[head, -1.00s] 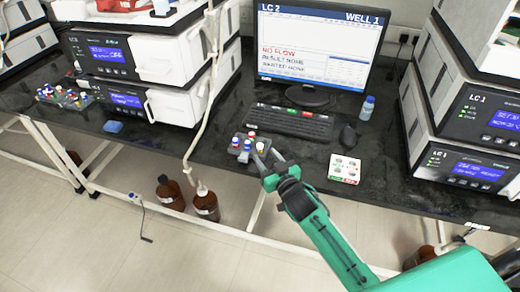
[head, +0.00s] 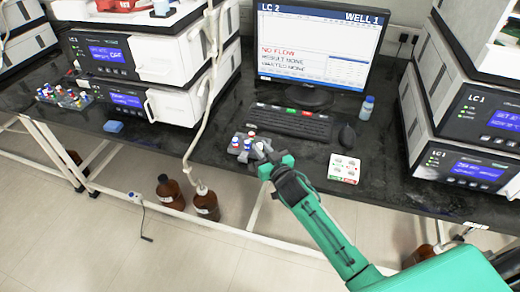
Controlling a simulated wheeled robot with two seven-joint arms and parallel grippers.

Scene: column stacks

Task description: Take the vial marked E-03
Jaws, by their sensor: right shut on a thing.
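A small grey vial rack (head: 243,154) stands near the front edge of the black bench, below the keyboard. Vials with red, blue and white caps (head: 246,140) stand in it. No vial marking is legible, so I cannot tell which is E-03. My right gripper (head: 262,151) is at the right side of the rack, shut on a vial there. Its fingers mostly hide that vial. I cannot tell whether it is still seated in the rack. My left gripper is not in view.
A keyboard (head: 290,122), mouse (head: 347,136) and monitor (head: 312,45) are behind the rack. A white box with round wells (head: 344,168) lies to the right. Another vial rack (head: 62,98) is far left. A white tube (head: 203,110) hangs left of the near rack.

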